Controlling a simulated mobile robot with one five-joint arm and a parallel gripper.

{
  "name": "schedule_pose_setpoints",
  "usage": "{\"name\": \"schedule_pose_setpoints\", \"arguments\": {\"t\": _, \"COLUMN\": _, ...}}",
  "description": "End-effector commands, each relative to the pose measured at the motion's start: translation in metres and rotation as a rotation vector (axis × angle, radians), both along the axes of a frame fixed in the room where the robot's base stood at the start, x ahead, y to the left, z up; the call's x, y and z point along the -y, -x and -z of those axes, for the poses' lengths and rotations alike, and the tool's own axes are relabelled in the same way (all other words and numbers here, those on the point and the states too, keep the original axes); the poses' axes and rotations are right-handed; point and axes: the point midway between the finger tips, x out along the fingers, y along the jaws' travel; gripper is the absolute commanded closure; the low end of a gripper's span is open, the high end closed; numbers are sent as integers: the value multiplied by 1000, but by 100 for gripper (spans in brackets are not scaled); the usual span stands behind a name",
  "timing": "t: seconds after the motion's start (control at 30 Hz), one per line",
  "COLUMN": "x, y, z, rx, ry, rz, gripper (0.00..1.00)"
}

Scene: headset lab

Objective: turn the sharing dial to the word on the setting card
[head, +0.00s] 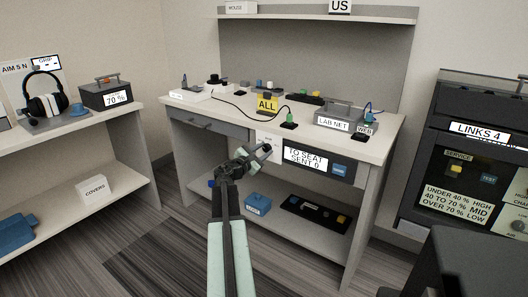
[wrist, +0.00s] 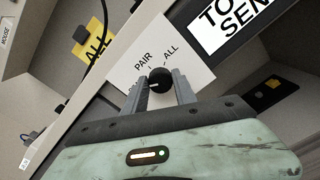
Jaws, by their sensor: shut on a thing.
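The sharing dial is a black round knob (wrist: 160,79) on a white plate (wrist: 130,87) on the desk's front. The plate reads PAIR and ALL; any further word is hidden. A pale mark on the knob faces left in the wrist view, below PAIR and away from ALL. My gripper (wrist: 158,88) is shut on the knob, one finger on each side. In the head view my gripper (head: 260,152) reaches the plate (head: 266,137).
A display (head: 305,158) reading TO SEAT SENT 0 sits right of the plate, with a blue button (head: 340,169) beside it. A dark cable loops over the desk top near the card. The lower shelf holds a blue box (head: 258,203) and a black tray (head: 290,210).

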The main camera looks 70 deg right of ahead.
Motion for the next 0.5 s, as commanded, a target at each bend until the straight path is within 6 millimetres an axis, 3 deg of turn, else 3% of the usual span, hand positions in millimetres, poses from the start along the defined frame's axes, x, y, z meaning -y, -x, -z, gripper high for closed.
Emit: {"name": "schedule_pose_setpoints", "arguments": {"t": 0.5, "x": 2, "y": 0, "z": 0, "rx": 364, "ry": 97, "rz": -3, "gripper": 100}}
